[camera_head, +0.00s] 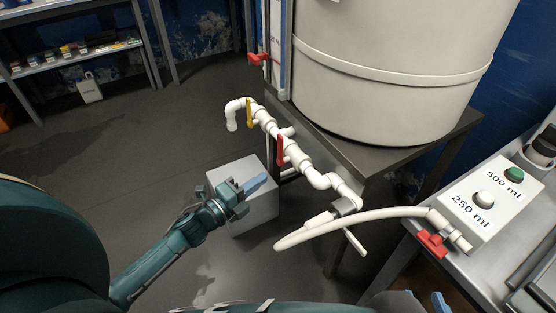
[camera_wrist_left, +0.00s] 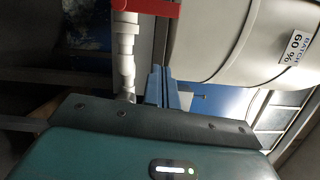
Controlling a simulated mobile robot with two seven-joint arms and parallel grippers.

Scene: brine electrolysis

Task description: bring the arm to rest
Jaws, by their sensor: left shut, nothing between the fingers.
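My left gripper (camera_head: 256,183) reaches in from the lower left on its teal arm. Its blue fingers are shut with nothing between them, in front of a pale grey block and left of the white pipework. The shut fingers also show in the left wrist view (camera_wrist_left: 165,88). My right gripper (camera_head: 425,300) shows only at the bottom edge, where two blue fingertips stand apart with a gap between them; the rest of it is cut off.
White pipes with a yellow valve handle (camera_head: 249,112) and a red valve handle (camera_head: 280,150) run below a large cream tank (camera_head: 390,75). A white hose (camera_head: 350,222) leads to a box (camera_head: 490,205) with green and white buttons. Open floor (camera_head: 110,165) lies left.

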